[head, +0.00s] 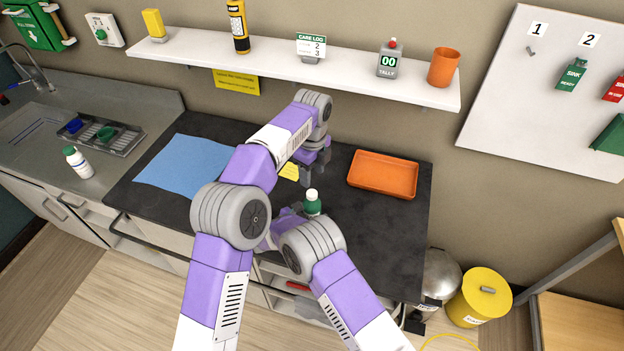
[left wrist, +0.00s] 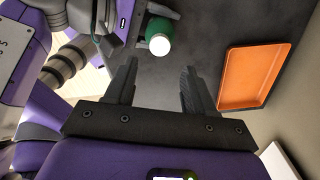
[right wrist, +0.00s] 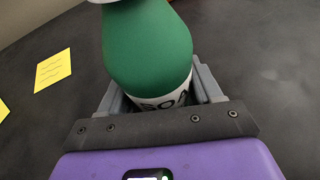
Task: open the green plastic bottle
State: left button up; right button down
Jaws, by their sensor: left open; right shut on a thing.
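The green plastic bottle (head: 312,206) has a white cap on top and stands upright over the dark counter. In the right wrist view the bottle (right wrist: 150,50) fills the space between the jaws, with a white label low on it. My right gripper (right wrist: 160,95) is shut on the bottle's label part. My left gripper (head: 316,172) is open and empty, just behind the bottle. In the left wrist view the left gripper's fingers (left wrist: 158,85) are apart, and the bottle's white cap (left wrist: 160,46) shows beyond them, not between them.
An orange tray (head: 383,175) lies to the right on the dark counter (head: 350,240). A blue mat (head: 185,163) lies at the left. A yellow note (head: 289,171) is near my left gripper. A white bottle (head: 78,163) stands by the sink. A shelf (head: 280,58) runs above.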

aim_at(312, 193)
pick_arm(q)
jog(key=m, duration=0.5)
jog(key=shift+m, duration=0.4)
jog(key=m, duration=0.3)
jog(key=shift+m, duration=0.4)
jog(key=shift+f, duration=4)
